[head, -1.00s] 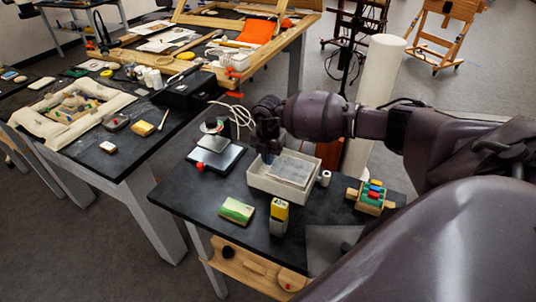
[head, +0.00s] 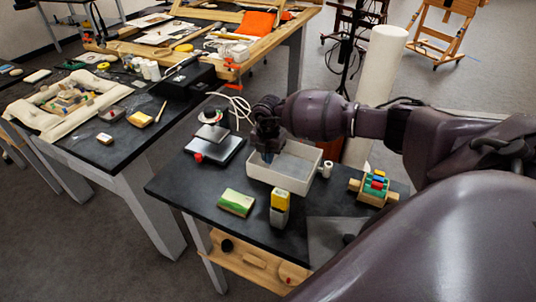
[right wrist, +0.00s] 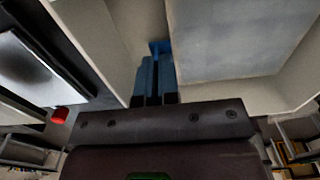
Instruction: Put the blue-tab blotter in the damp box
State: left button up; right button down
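The damp box (head: 280,183) is a white open-topped tray on the near dark table. The blotter (right wrist: 235,38) is a flat grey sheet, seen inside the box walls in the right wrist view; its grey face also shows in the head view (head: 294,164). A bright blue tab (right wrist: 160,47) shows at the sheet's edge, at my fingertips. My right gripper (head: 268,156) reaches into the box's left part, its fingers close together on the tab. The fingers partly hide the tab. My left gripper is not in view.
A scale-like device (head: 215,145) stands left of the box. A green-and-white block (head: 237,202) and a yellow-topped container (head: 279,207) stand in front. A small white bottle (head: 327,169) and a wooden rack of coloured pieces (head: 374,187) are at the right.

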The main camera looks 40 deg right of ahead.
jog(key=shift+f, duration=0.55)
jog(key=c, duration=1.3)
grip_release()
jog(key=shift+o, duration=0.2)
jog(key=shift+r, duration=0.15)
notch_tip(320, 180, up, 11)
jog(key=shift+f, duration=0.2)
